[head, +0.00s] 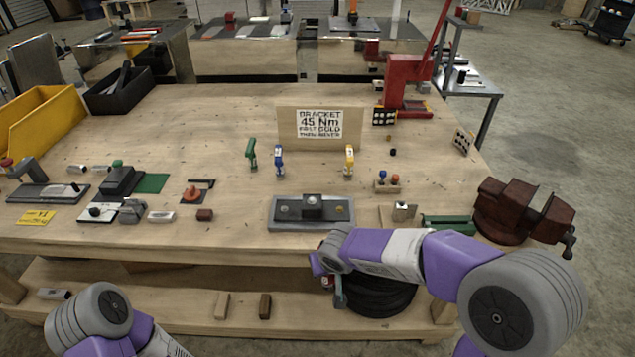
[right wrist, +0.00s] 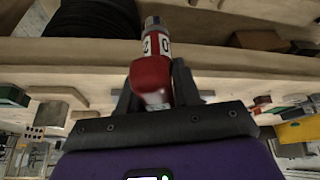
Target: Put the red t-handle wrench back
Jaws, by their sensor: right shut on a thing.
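My right gripper (right wrist: 153,82) is shut on the red t-handle wrench (right wrist: 150,80). In the right wrist view its red body sits between the fingers, with a white numbered band and a metal end beyond. In the head view my right gripper (head: 335,290) is low at the bench's front edge, largely hidden by my arm; a bit of red shows there. Green (head: 251,153), blue (head: 279,160) and yellow (head: 349,160) t-handle wrenches stand upright on the bench, with a gap between blue and yellow. My left gripper is out of view; only its arm shows.
A sign board (head: 290,122) stands behind the wrenches. A grey plate fixture (head: 285,222) lies near the front edge. A red-brown vise (head: 520,205) is at the right. A black coiled thing (head: 385,298) sits on the lower shelf (head: 190,310) near my right arm.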

